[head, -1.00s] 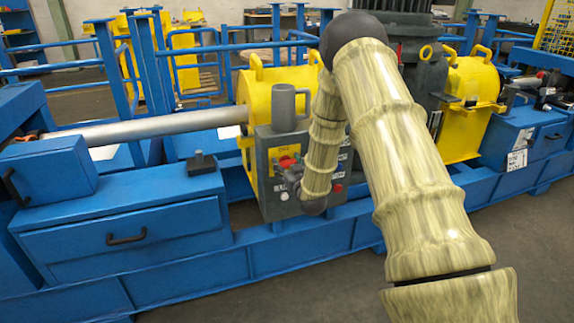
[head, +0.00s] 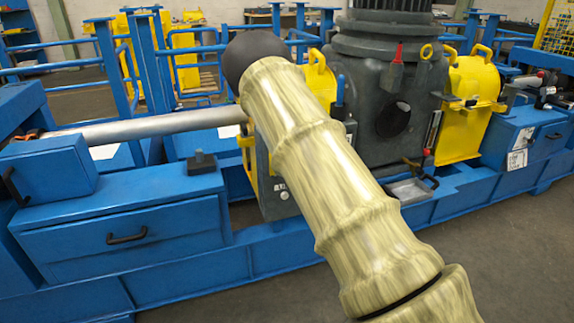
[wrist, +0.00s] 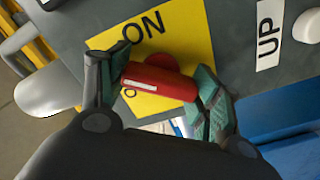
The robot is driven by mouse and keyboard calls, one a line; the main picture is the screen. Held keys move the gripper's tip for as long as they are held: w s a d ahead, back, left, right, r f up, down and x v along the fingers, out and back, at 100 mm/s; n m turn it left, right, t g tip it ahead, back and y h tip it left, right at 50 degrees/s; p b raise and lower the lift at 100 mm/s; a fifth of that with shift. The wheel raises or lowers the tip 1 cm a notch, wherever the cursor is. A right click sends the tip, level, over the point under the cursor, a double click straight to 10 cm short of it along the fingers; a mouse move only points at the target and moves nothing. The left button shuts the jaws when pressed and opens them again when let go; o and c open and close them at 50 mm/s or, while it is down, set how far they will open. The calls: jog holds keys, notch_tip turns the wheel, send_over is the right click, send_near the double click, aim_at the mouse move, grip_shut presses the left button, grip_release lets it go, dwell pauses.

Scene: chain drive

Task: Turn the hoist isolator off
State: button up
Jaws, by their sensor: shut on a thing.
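The hoist isolator is a red handle (wrist: 160,80) on a yellow plate (wrist: 180,28) in the wrist view. The plate reads "ON" near its upper edge, and part of its other lettering is hidden. My gripper (wrist: 158,84) is shut on the red handle, with one green-padded finger at each end of it. The handle lies nearly level in this picture, tilting down slightly to the right. In the head view my arm hides the handle and my gripper. Only the lower part of the grey control box (head: 275,195) shows there.
A white "UP" label (wrist: 269,35) and a pale round button (wrist: 307,26) are right of the plate. A grey lever-like part (wrist: 45,88) is at the left. In the head view, a blue drawer cabinet (head: 75,250) stands left of the box, beneath a long metal shaft (head: 150,128).

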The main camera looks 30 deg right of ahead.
jog(key=n, duration=0.2)
jog(key=n+b, duration=0.1)
jog(key=n, duration=0.1)
jog(key=shift+f+n, duration=0.2)
jog(key=shift+n, duration=0.1)
jog(key=shift+n+b, duration=0.4)
jog(key=shift+n, duration=1.1)
jog(key=shift+s, duration=0.1)
jog(key=o, duration=1)
jog(key=shift+d, duration=0.1)
jog(key=shift+r, duration=0.1)
jog(key=v, duration=1.2)
